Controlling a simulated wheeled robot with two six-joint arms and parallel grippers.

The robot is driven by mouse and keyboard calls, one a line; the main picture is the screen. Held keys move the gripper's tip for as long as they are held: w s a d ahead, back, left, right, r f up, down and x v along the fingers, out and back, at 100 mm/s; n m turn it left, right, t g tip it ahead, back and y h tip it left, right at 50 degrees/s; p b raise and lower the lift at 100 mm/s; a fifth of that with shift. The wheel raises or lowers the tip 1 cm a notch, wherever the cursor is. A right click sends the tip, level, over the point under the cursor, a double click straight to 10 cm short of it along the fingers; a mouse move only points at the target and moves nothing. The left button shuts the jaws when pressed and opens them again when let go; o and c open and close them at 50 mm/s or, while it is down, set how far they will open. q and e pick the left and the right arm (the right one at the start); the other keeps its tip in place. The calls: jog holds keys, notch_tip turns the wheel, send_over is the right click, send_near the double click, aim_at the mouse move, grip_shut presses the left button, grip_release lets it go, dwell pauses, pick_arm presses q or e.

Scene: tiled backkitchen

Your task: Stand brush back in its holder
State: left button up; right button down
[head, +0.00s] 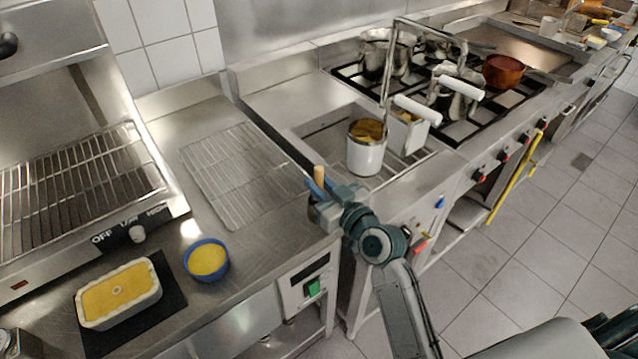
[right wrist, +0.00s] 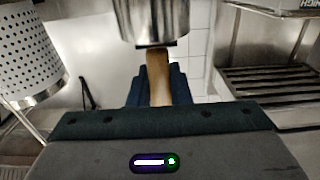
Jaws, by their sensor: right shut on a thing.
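My right gripper (head: 322,188) is shut on the brush's wooden handle (head: 319,175), above the counter's edge beside the wire rack. In the right wrist view the handle (right wrist: 158,75) stands between the blue fingers (right wrist: 158,88). At its upper end in that view is a shiny metal cylinder (right wrist: 152,20) with a dark rim. I cannot tell whether this cylinder is part of the brush or a separate thing. The brush's bristles are not visible. I cannot make out the holder for certain. My left gripper is not in view.
A wire rack (head: 240,175) lies on the counter. A blue bowl (head: 207,260) and a loaf-shaped dish (head: 118,295) stand at the front left. A white pot (head: 366,154) stands right of the gripper. A perforated white container (right wrist: 30,45) shows in the wrist view.

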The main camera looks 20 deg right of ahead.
jog(key=c, duration=1.3)
grip_release()
jog(key=shift+o, duration=0.2)
jog(key=b+v, duration=0.2)
jog(key=v, duration=0.8)
jog(key=shift+s+b, duration=0.35)
jog(key=shift+s, duration=0.05)
jog(key=shift+d, duration=0.15)
